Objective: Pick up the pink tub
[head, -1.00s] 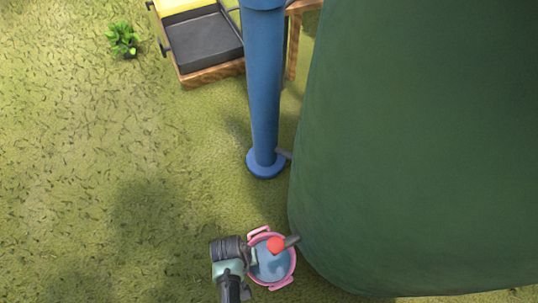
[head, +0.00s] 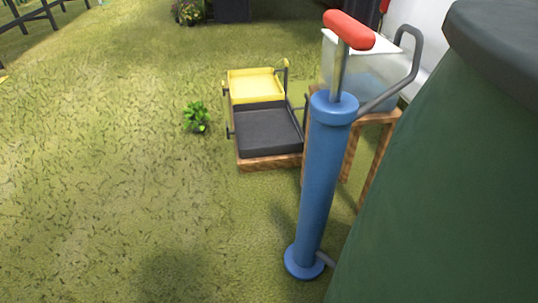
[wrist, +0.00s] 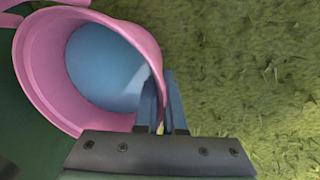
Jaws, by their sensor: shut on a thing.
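The pink tub (wrist: 40,65) fills the upper left of the wrist view, with a smooth blue surface inside it. Its mouth faces the camera at a slant. My gripper (wrist: 165,85) is shut on the tub's right-hand wall at the rim, one finger inside and one outside. A pink part, probably a handle, shows at the top left edge. The head view shows neither the tub nor my gripper. How far the tub is from the grass cannot be told.
A blue pump (head: 318,185) with a red handle (head: 348,30) stands on the grass. A large dark green tank (head: 450,190) fills the right. Behind are a black and yellow tray cart (head: 268,130) and a wooden stand (head: 375,150). Open grass (head: 100,190) lies left.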

